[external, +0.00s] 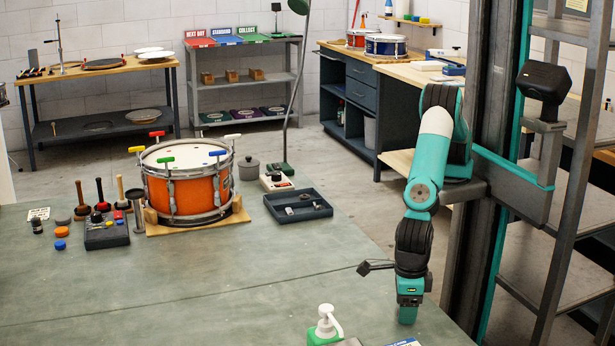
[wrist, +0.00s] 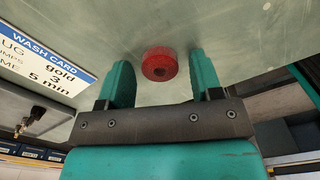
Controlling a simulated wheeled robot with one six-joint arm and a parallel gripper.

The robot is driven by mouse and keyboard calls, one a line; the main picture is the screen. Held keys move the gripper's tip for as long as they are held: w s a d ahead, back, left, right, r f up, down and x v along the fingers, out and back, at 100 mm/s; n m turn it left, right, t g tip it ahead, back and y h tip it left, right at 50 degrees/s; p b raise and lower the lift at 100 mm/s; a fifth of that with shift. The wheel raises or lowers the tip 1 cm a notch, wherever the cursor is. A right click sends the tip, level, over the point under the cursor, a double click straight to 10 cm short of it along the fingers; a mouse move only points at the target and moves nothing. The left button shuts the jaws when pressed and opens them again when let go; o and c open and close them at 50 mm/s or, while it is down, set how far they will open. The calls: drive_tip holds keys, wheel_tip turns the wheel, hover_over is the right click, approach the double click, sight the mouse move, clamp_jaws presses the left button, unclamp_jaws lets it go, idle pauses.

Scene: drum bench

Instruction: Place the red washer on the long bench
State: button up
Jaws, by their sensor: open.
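The red washer (wrist: 159,66) is a thick ring with a hole in it. In the wrist view it lies on the grey-green bench top (wrist: 225,35), between the tips of my open gripper (wrist: 160,66), with clear room on both sides. In the external view my gripper (external: 408,314) points down over the right front part of the grey-green bench (external: 200,285); the washer cannot be made out there. A long wood-topped bench (external: 350,88) with dark drawers stands at the back right, partly hidden by my arm.
A wash card (wrist: 42,50) lies beside the washer. A green soap bottle (external: 325,328) stands left of my gripper. The bench middle is clear. A wooden table (external: 105,67) and grey shelves (external: 245,78) stand behind.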

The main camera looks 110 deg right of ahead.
wheel_tip(320, 180, up, 12)
drive_tip(key=b, duration=0.2)
drive_tip(key=s+d+r+m+y, duration=0.1)
drive_tip(key=s+d+r+m, duration=0.1)
drive_tip(key=d+r+m, duration=0.55)
drive_tip(key=s+d+r+m+y, duration=0.1)
drive_tip(key=s+d+m+y, duration=0.2)
drive_tip(key=s+d+m, duration=1.3)
drive_tip(key=shift+s+d+r+p, duration=0.2)
drive_tip(key=shift+s+r+p, duration=0.1)
drive_tip(key=shift+s, duration=0.2)
